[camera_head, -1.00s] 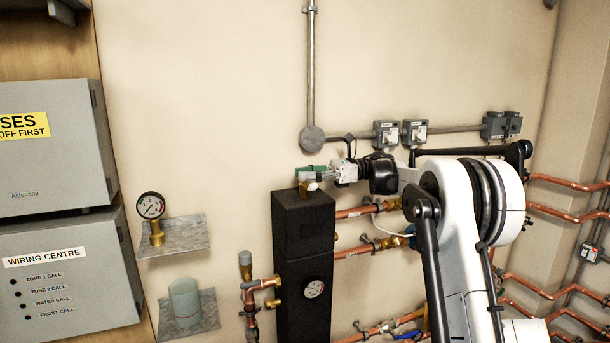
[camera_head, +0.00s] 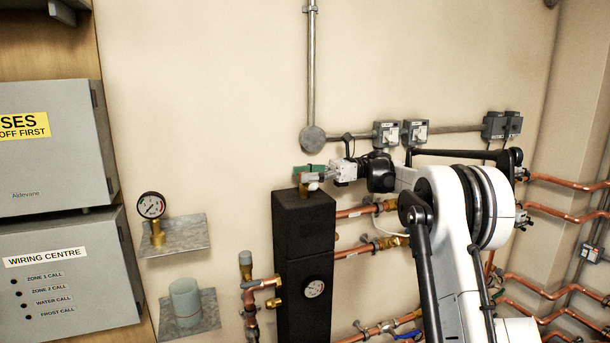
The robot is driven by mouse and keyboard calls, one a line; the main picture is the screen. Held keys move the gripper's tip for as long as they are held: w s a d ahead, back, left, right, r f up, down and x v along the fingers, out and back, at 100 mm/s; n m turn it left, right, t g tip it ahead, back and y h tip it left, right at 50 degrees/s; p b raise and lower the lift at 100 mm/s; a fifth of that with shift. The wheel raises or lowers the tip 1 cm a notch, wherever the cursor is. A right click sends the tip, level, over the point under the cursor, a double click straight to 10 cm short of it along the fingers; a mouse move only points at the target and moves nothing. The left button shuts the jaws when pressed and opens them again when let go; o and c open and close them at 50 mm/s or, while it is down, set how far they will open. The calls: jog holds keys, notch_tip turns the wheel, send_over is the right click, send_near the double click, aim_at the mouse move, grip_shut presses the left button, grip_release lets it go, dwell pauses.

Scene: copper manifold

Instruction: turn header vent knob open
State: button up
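The black header (camera_head: 303,235) stands upright against the wall with a round gauge on its front. A small brass vent fitting (camera_head: 304,190) sits on its top. My gripper (camera_head: 309,176) reaches in from the right at the top of the header, its fingertips around or just over the vent. A green part (camera_head: 303,170) shows at the fingertips. The vent knob itself is mostly hidden by the fingers. I cannot tell whether the fingers are closed on it.
Copper pipes with brass valves (camera_head: 390,205) run right from the header. A pressure gauge (camera_head: 151,206) stands on a metal shelf to the left. Grey switch boxes (camera_head: 386,134) and conduit are on the wall above my arm.

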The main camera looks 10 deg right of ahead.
jog(key=shift+r, duration=0.15)
notch_tip(320, 180, up, 10)
jog(key=shift+f, duration=0.1)
dwell(0.4)
